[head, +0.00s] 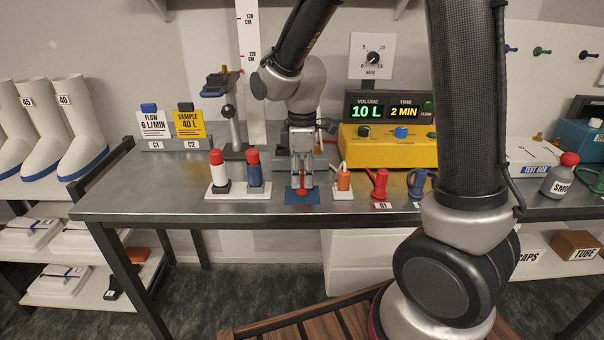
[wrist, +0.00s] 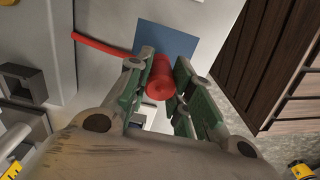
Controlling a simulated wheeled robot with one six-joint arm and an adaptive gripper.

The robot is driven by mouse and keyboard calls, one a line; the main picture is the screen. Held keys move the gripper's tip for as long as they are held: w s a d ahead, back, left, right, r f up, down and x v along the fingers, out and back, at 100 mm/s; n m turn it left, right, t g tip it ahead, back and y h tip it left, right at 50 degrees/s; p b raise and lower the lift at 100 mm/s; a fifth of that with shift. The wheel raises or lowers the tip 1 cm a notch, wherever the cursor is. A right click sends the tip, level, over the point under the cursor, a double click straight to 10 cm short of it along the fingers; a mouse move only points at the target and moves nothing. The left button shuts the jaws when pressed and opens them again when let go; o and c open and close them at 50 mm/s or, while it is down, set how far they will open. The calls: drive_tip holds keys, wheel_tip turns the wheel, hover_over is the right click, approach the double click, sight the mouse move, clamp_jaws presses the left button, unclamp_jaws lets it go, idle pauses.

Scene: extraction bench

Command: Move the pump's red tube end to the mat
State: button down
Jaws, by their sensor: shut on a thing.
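My gripper (head: 301,184) points down over the small blue mat (head: 289,198) on the bench. In the wrist view, my gripper (wrist: 161,90) is shut on the red tube end (wrist: 160,78), a thick red cylinder between the green finger pads. Its thin red tube (wrist: 103,45) runs off to the left there. The mat (wrist: 180,40) shows behind it. In the head view only a bit of red shows at the fingertips, so I cannot tell whether it touches the mat. The yellow pump (head: 370,150) stands behind to the right.
A white stand (head: 234,195) with a white and a blue red-capped bottle is close left of the mat. An orange plug (head: 343,180) on a white pad is close right, then a red connector (head: 380,184) marked R1. The bench front edge is just before the mat.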

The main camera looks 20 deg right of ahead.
drive_tip(key=shift+f, duration=0.35)
drive_tip(key=c, duration=1.2)
unclamp_jaws()
wheel_tip(320, 180, up, 12)
drive_tip(key=shift+f+m, duration=0.1)
drive_tip(key=shift+m, duration=0.7)
drive_tip(key=s+d+r+m+t, duration=0.1)
drive_tip(key=s+d+m, duration=0.3)
drive_tip(key=s+d, duration=0.1)
drive_tip(key=s+d+r+m+t, duration=0.2)
drive_tip(key=s+d+m, duration=0.2)
drive_tip(key=s, duration=0.3)
drive_tip(key=s+d+r+m+t, duration=0.1)
drive_tip(key=s+d+m, duration=0.3)
drive_tip(key=s, duration=0.3)
drive_tip(key=shift+d+r+m, duration=0.2)
drive_tip(key=shift+d, duration=0.25)
drive_tip(key=shift+d+r+m, duration=0.2)
drive_tip(key=shift+d, duration=0.25)
